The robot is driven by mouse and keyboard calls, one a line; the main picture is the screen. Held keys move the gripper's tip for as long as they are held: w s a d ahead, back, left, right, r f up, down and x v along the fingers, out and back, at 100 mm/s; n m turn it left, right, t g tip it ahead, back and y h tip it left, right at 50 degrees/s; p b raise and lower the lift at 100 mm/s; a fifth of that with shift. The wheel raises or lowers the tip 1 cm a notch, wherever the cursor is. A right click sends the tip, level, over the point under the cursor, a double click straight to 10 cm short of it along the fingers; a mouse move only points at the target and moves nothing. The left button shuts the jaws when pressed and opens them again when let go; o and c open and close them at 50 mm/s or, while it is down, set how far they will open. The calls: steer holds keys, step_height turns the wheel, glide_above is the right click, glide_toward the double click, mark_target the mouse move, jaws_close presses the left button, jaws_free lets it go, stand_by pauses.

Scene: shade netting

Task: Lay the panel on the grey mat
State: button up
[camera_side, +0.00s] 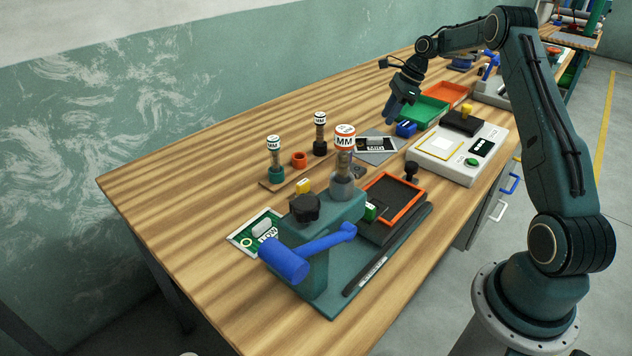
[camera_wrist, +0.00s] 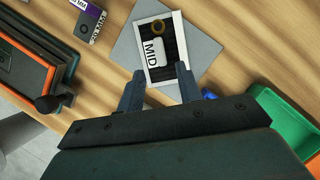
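The panel (camera_side: 376,144) is a flat white-edged card with a dark face and a pale label reading "MID". It lies flat on the grey mat (camera_side: 366,158). In the wrist view the panel (camera_wrist: 181,44) has a brass-coloured ring near its far edge, and the grey mat (camera_wrist: 124,50) shows around it, set at a different angle. My gripper (camera_side: 392,112) is above and just behind the mat in the side view.
A blue block (camera_side: 406,129) and a green tray (camera_side: 428,111) stand close to the mat. A white device (camera_side: 440,160) is to the right. A press with a blue lever (camera_side: 288,260) and an orange-lined frame (camera_side: 412,206) stand in front.

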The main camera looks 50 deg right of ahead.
steer(key=v, duration=0.4)
steer(key=shift+r, duration=0.1)
stand_by(0.5)
steer(key=s+a+r+n+h, duration=0.1)
steer(key=s+a+r+n, duration=0.2)
steer(key=a+r+n, duration=0.7)
steer(key=s+a+r+n+h, duration=0.1)
steer(key=s+a+r+n, duration=0.45)
steer(key=a, duration=0.85)
steer(key=s+a+n, duration=0.3)
steer(key=s, duration=0.4)
steer(key=s+a+f+n+t, duration=0.1)
steer(key=s+a+n, duration=0.3)
steer(key=s, duration=0.3)
steer(key=s+a+n+t+h, duration=0.1)
steer(key=s+a+n, duration=0.2)
steer(key=s, duration=0.4)
steer(key=shift+s+a+f+n, duration=0.15)
steer(key=shift+a+f+n, duration=0.25)
steer(key=shift+n, duration=0.35)
